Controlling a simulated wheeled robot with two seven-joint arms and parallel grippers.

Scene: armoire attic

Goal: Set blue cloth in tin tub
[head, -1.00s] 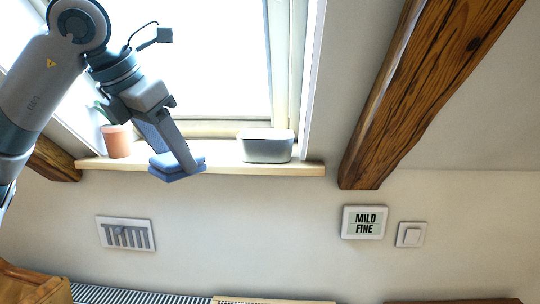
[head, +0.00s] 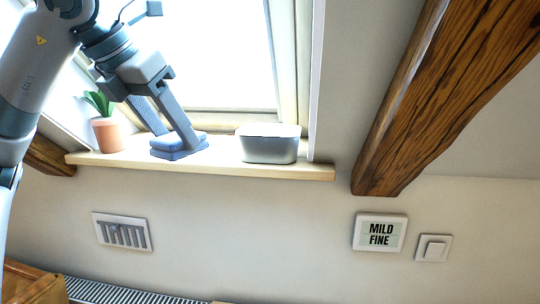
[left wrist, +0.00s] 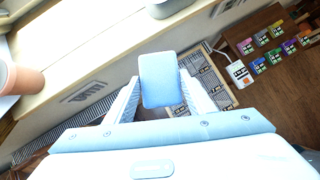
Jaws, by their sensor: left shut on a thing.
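The blue cloth (head: 180,150), a folded pad, is held between the fingers of my left gripper (head: 178,134) at the height of the window sill. I cannot tell if it touches the sill. In the left wrist view the cloth (left wrist: 161,80) sits between the two fingers. The tin tub (head: 269,150), a grey rounded box-like vessel, stands on the sill to the right of the cloth, with a gap between them. The tub's edge (left wrist: 168,8) shows at the top of the left wrist view. Its inside is mostly hidden. My right gripper is out of view.
A potted plant (head: 108,133) stands on the sill (head: 215,167) left of the cloth. A sloping wooden beam (head: 412,100) is to the right of the window. A vent (head: 122,232), a sign (head: 380,233) and a switch (head: 433,248) are on the wall below.

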